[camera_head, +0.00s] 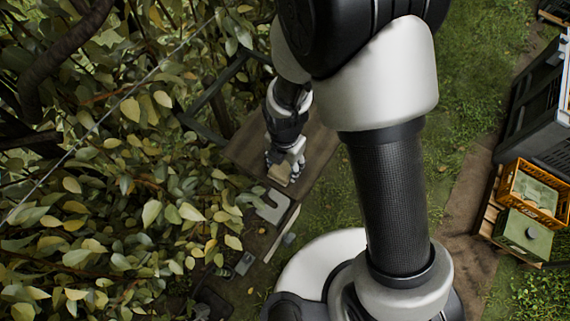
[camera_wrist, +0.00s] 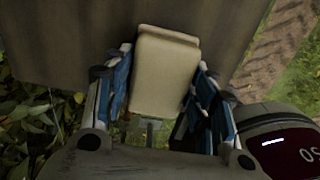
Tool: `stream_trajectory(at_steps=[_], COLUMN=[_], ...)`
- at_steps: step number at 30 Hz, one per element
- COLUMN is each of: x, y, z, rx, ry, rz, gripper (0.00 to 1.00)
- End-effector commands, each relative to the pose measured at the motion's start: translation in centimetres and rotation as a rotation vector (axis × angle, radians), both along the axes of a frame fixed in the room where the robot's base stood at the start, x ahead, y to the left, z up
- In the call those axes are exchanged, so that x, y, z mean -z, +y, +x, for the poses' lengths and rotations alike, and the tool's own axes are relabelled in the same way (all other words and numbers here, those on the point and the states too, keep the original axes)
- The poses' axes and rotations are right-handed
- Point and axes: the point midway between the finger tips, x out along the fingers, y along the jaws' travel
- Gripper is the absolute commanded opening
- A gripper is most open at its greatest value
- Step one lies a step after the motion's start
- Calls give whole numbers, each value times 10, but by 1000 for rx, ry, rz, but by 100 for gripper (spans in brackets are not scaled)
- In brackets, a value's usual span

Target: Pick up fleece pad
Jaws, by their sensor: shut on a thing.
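The fleece pad (camera_wrist: 163,75) is a cream, folded, block-shaped piece between my fingers in the wrist view. My gripper (camera_wrist: 160,95) is shut on it, with a blue-padded finger on each side. In the head view my gripper (camera_head: 287,166) is over the wooden table, with the pale pad (camera_head: 281,173) at its fingertips. The wooden table (camera_head: 248,146) lies under them. I cannot tell whether the pad touches the table top. My arm hides part of the middle of the head view.
A grey flat bracket-shaped thing (camera_head: 268,207) lies at the table's near end. Leafy branches (camera_head: 130,190) crowd the left. An orange crate (camera_head: 534,190), a green box (camera_head: 522,236) and a dark bin (camera_head: 538,110) stand at the right. Grass lies between.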

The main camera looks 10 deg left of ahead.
Motion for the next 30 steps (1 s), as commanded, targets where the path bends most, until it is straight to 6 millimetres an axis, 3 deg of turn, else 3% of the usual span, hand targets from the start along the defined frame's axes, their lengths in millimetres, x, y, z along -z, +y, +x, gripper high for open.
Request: stream_trajectory(at_steps=[8,13,17,24,30], x=[-3,-21,-52,-126,-172], y=[0,1,1,1,1], z=[0,1,2,1,1], rx=[0,0,0,0,0], ry=[-1,-3,-6,-7,-4], rz=[1,2,5,5,3], gripper=[24,24,24,24,24])
